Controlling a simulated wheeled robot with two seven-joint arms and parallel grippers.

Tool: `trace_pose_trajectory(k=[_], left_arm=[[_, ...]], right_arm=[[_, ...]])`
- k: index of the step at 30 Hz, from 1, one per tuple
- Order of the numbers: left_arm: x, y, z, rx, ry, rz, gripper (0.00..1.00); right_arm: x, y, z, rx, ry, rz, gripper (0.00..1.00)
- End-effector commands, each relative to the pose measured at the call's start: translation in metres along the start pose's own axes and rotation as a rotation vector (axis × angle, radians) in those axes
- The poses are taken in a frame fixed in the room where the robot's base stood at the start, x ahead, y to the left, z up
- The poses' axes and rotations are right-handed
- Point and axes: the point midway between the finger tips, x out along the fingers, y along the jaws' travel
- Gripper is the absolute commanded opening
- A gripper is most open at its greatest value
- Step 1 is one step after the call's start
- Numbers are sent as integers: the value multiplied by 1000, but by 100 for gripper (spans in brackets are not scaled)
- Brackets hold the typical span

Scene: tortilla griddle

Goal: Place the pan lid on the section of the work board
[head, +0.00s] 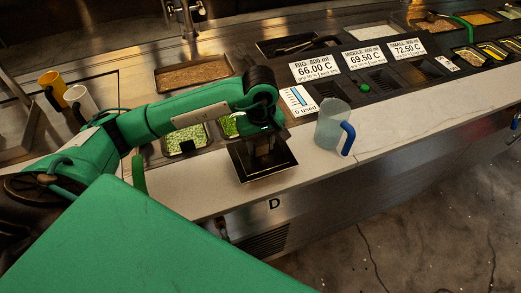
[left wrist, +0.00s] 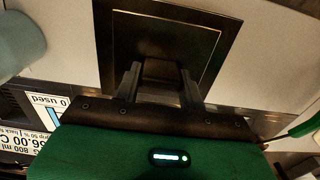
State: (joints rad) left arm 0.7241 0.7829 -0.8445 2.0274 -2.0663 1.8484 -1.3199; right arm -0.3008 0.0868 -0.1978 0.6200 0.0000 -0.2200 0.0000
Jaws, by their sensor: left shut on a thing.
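The pan lid (head: 245,171) is a dark square plate with a thin metallic rim. In the head view it is over the pale work board (head: 200,188), with its near corner reaching the board's front edge above the letter D. I cannot tell whether it touches the board. My left gripper (head: 262,149) is above the lid, shut on its block handle. In the left wrist view the fingers (left wrist: 160,88) stand on both sides of the handle, and the lid (left wrist: 190,40) lies beyond them. My right gripper is in neither view.
A translucent jug (head: 329,124) with a blue handle stands on the board right of the lid. Label cards (head: 316,68) and sunken wells line the counter. Yellow (head: 55,84) and white cups stand at left. The board is clear farther right.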

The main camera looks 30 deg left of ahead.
Motion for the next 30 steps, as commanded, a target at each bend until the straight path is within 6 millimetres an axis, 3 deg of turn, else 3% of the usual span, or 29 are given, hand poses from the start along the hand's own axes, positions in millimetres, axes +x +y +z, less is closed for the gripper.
trace_pose_trajectory(k=[5,12,23,24,27,30], left_arm=[[11,0,0,0,-1,-2,15],[41,0,0,0,0,-2,15],[46,0,0,1,1,0,15],[46,0,0,1,1,0,43],[45,0,0,1,0,-1,62],[45,0,0,1,0,-1,62]], right_arm=[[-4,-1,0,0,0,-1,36],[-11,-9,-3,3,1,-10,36],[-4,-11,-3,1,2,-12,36],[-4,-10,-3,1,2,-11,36],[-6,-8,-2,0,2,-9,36],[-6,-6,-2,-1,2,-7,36]])
